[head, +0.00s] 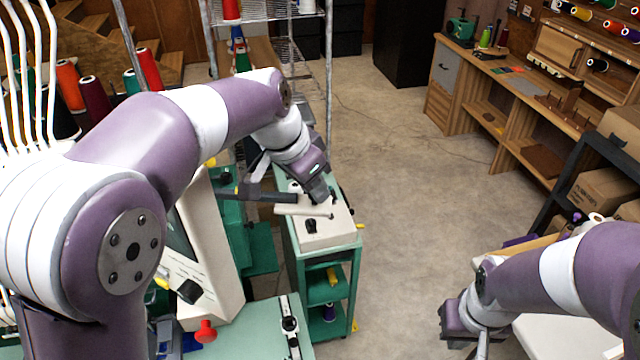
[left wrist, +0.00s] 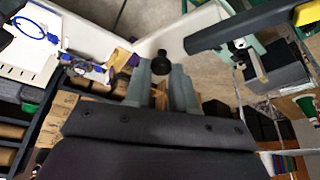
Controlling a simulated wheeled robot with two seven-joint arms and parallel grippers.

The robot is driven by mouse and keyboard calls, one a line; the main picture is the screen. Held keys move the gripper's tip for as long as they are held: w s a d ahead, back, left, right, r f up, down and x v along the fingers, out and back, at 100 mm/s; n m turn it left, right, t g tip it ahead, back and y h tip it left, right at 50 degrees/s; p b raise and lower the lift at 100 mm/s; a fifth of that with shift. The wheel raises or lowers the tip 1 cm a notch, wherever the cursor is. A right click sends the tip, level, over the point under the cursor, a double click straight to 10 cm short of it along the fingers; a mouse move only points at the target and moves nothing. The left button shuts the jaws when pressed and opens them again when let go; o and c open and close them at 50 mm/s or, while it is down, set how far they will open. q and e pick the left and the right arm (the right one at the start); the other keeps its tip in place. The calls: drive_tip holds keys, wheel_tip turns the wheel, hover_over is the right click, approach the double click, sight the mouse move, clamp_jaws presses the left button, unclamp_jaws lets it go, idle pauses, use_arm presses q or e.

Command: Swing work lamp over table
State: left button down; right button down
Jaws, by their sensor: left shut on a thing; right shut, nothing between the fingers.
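The work lamp appears to be the jointed fixture with a dark bar-shaped head (head: 268,195) and a cream arm (head: 300,210), beside the embroidery machine in the head view. In the left wrist view the dark head (left wrist: 250,24) is at the upper right and the cream arm (left wrist: 190,28) crosses the top. My left gripper (head: 329,200) is shut at the lamp's arm end; a black knob (left wrist: 161,63) shows at its fingertips (left wrist: 166,75). The exact grip is partly hidden. A green table (head: 262,325) lies at the bottom. My right gripper (head: 462,325) is shut and empty, low on the right.
A green cart with a cream top (head: 328,236) stands under my left gripper. The machine's cream control panel (head: 208,255) is to its left. A wooden workbench (head: 500,85) and shelf with boxes (head: 605,185) line the right. The concrete floor (head: 410,190) between is clear.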

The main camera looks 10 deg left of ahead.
use_arm(q)
drive_tip(key=shift+s+r, duration=0.2)
drive_tip(key=shift+r, duration=0.15)
use_arm(e)
drive_tip(key=shift+s+f, duration=0.1)
drive_tip(key=shift+s, duration=0.2)
use_arm(q)
drive_tip(key=c, duration=1)
unclamp_jaws()
drive_tip(key=shift+o, duration=0.3)
drive_tip(key=shift+s+a+f, duration=0.15)
drive_tip(key=shift+s+a, duration=0.05)
drive_tip(key=shift+s, duration=0.1)
use_arm(e)
drive_tip(key=shift+s+a, duration=0.15)
drive_tip(key=shift+s, duration=0.05)
